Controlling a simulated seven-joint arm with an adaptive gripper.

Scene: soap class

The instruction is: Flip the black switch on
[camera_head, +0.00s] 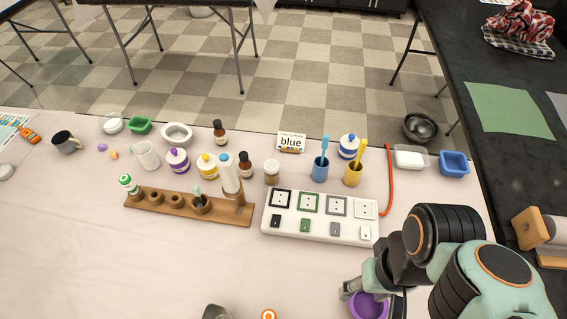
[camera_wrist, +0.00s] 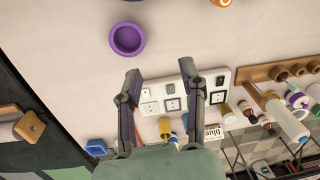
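A white power strip (camera_head: 318,239) lies on the table with black, green, grey and white sockets in a row. The small black switch (camera_head: 275,221) is at its left end, below the black-framed socket. In the wrist view the black switch (camera_wrist: 220,81) shows just right of the right finger. My gripper (camera_wrist: 160,72) is open and empty, its fingers apart over the strip's picture. The green switch is hidden there by the right finger. In the head view my gripper (camera_head: 347,290) is right of and nearer than the strip, by the purple bowl. The switch's exact tilt is too small to tell.
A purple bowl (camera_head: 368,306) is close to my gripper. A wooden rack (camera_head: 225,214) stands left of the strip. Blue (camera_head: 320,172) and yellow (camera_head: 352,175) cups and a "blue" sign (camera_head: 291,142) stand behind it. The table in front of the strip is mostly clear.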

